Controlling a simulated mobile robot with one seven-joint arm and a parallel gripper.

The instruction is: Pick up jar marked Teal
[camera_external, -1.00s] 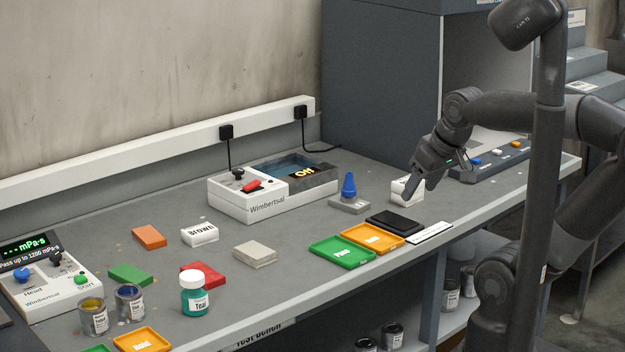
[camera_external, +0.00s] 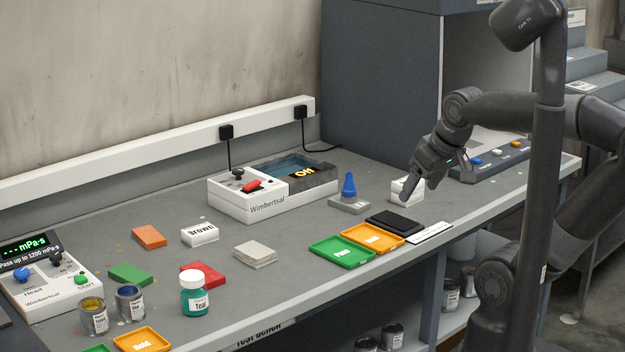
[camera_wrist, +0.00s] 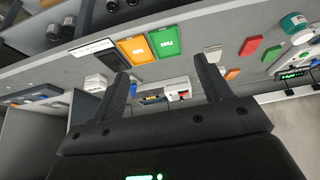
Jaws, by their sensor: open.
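The jar marked Teal (camera_external: 195,296) stands upright near the front left of the bench, with a white lid, teal body and white label. It also shows at the upper right of the wrist view (camera_wrist: 297,29). My gripper (camera_external: 411,197) is over the right part of the bench, far to the right of the jar. In the wrist view my gripper (camera_wrist: 160,75) has its two fingers wide apart with nothing between them.
Two small cans (camera_external: 130,303) stand just left of the jar. A red block (camera_external: 204,275) lies right behind it. Green (camera_external: 342,252) and orange (camera_external: 372,240) trays lie between jar and gripper. A white Wimbertsal device (camera_external: 250,200) stands at the back.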

